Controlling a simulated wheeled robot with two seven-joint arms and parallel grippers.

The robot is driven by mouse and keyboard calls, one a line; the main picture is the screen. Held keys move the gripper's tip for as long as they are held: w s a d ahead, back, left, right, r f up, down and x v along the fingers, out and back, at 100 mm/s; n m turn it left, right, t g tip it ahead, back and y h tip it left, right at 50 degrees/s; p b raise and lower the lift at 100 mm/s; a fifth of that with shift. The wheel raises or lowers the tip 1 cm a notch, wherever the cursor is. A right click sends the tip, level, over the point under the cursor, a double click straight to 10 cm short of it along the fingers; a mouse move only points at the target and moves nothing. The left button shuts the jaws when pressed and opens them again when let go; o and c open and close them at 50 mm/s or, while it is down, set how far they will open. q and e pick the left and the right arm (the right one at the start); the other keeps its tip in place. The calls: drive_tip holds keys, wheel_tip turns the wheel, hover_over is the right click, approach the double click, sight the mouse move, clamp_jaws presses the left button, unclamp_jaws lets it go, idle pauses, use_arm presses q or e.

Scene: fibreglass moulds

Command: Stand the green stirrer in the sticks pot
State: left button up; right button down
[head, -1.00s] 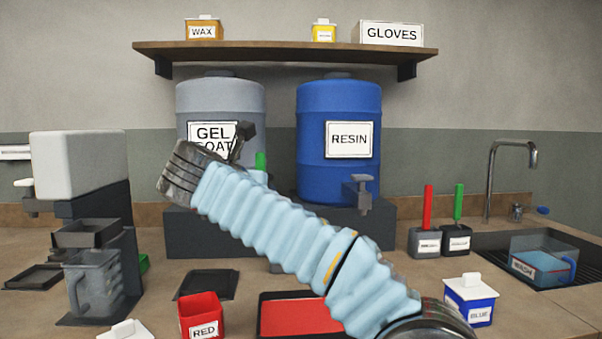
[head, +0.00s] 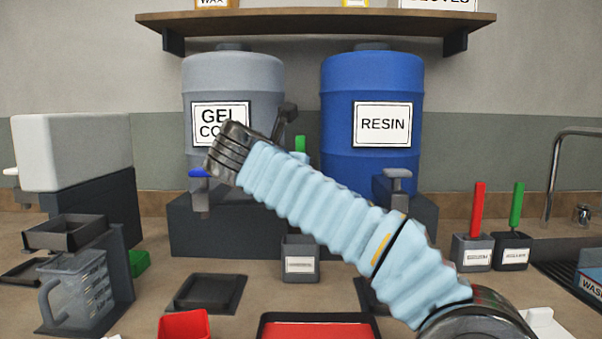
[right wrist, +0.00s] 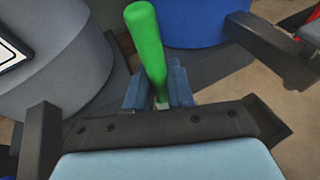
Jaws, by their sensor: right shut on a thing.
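The green stirrer (right wrist: 147,45) is between the blue fingertips of my right gripper (right wrist: 160,93), which is shut on it. Its thick green end points up and away; its lower end is hidden. In the head view a bit of the green stirrer (head: 300,144) shows behind my sleeved right arm, in front of the gap between the drums. A small grey pot (head: 300,244) with a white label stands on the worktop below; its label is too small to read, so I cannot tell if it is the sticks pot. My left gripper is not in view.
Two grey pots, one with a red-handled tool (head: 478,208) and one with a green-handled tool (head: 516,206), stand at right. The gel coat drum (head: 232,82) and resin drum (head: 372,85) are behind my arm. A red tray (head: 318,331) lies in front.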

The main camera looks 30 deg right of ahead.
wheel_tip(320, 180, down, 7)
drive_tip(key=b, duration=0.4)
drive_tip(key=shift+f, duration=0.15)
drive_tip(key=shift+f+b, duration=0.75)
drive_tip(key=shift+f, duration=0.55)
drive_tip(key=c, duration=0.9)
unclamp_jaws()
drive_tip(key=p+v, duration=0.1)
drive_tip(key=v, duration=1.2)
drive_tip(key=shift+s+a, duration=0.3)
